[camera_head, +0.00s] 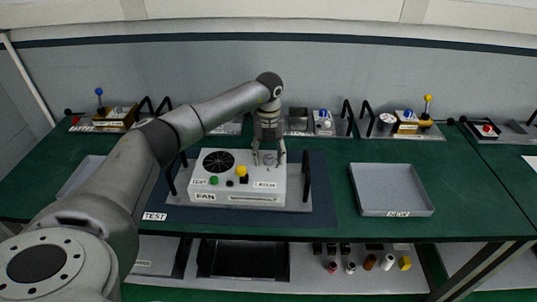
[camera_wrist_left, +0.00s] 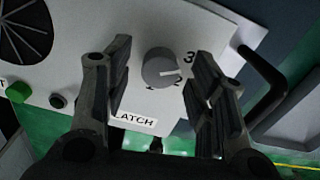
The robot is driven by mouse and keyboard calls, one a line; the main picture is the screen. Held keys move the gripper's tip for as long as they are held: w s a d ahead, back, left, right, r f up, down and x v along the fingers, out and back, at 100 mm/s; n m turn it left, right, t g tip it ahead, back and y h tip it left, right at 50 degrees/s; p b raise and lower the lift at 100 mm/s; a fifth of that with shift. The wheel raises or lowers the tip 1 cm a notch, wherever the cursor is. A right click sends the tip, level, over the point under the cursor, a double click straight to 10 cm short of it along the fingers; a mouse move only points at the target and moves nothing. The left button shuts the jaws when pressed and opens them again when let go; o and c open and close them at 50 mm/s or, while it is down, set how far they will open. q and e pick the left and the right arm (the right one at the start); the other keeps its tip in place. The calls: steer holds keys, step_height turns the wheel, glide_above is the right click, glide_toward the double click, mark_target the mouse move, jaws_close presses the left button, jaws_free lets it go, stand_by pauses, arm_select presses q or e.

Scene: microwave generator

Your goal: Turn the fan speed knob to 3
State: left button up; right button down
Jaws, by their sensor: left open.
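The white fan unit (camera_head: 215,190) stands on the dark mat marked TEST. It has a black fan grille, a green button and a yellow knob. In the left wrist view, the grey round fan speed knob (camera_wrist_left: 160,68) sits on its top panel, with the numbers 1, 2 and 3 around it. Its white mark points right, roughly between 2 and 3. My left gripper (camera_head: 268,159) is open over the panel. Its two fingers stand on either side of the knob, with visible gaps; I cannot tell how high above the panel they are. My right gripper is not in view.
A LATCH label (camera_wrist_left: 136,120) lies near the knob. Black handles stand at both sides of the unit, the right one (camera_head: 306,178) near my gripper. An empty grey tray (camera_head: 391,211) stands to the right. Other modules line the back of the green bench.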

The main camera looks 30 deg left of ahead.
mark_target(268, 157)
arm_select(q)
step_height(268, 157, up, 12)
stand_by(0.4)
steer(key=shift+f, duration=0.1)
